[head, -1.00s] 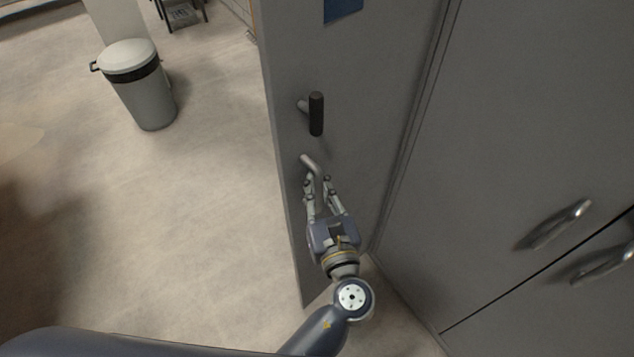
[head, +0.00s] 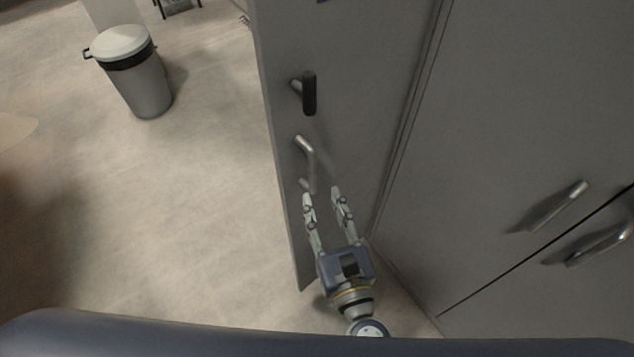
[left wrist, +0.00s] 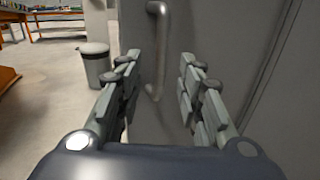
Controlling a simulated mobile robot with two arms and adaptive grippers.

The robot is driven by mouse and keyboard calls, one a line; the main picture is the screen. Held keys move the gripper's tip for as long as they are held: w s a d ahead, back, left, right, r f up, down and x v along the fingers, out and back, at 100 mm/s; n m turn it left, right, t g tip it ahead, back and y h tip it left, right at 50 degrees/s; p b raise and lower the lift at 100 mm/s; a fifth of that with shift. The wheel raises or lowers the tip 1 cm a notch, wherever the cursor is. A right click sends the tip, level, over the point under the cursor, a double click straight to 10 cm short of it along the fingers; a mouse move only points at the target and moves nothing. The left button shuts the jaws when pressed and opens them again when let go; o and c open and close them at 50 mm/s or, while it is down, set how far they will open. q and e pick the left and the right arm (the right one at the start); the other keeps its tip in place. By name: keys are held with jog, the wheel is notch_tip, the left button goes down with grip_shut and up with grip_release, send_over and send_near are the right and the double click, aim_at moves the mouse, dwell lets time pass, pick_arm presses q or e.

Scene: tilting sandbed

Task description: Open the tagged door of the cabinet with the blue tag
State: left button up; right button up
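A grey door panel (head: 355,60) stands in the middle of the head view and meets a grey cabinet front at an angle on its right. It carries a black handle (head: 309,93) and, below that, a silver bar handle (head: 307,160). My left gripper (head: 322,194) is open and empty, just below the silver handle, its fingers pointing at it. In the left wrist view the silver handle (left wrist: 160,50) shows upright beyond and between the spread fingers (left wrist: 157,70), apart from them. The blue tag is out of view now. My right gripper is not in view.
The cabinet front (head: 510,120) at right bears two silver handles (head: 558,207), (head: 600,243) beside a seam. A grey bin with a white lid (head: 125,45) stands on the floor at upper left. The floor (head: 190,200) left of the panel is clear.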

pick_arm(q)
jog(key=shift+v, duration=1.65)
jog(key=s+a+f+n+g+h, duration=0.25)
jog(key=f+g, duration=0.25)
jog(key=f, duration=1.3)
jog(key=s+a+f+n+g+h, duration=0.1)
jog(key=s+a+f+n+g, duration=0.3)
jog(key=f, duration=1.5)
jog(key=s+a+f+n+g+h, duration=0.1)
jog(key=s+a+f+n+g, duration=0.2)
jog(key=s+a+f+n, duration=0.5)
jog(key=s+a+f+n+g+h, duration=0.1)
jog(key=s+a+f+n+g, duration=0.3)
jog(key=s+a+f+n, duration=0.5)
jog(key=s+f+n, duration=0.1)
jog(key=s+n, duration=0.3)
jog(key=n, duration=0.2)
jog(key=shift+s+a+f, duration=0.15)
jog(key=shift+s+a, duration=0.1)
jog(key=shift+s, duration=0.05)
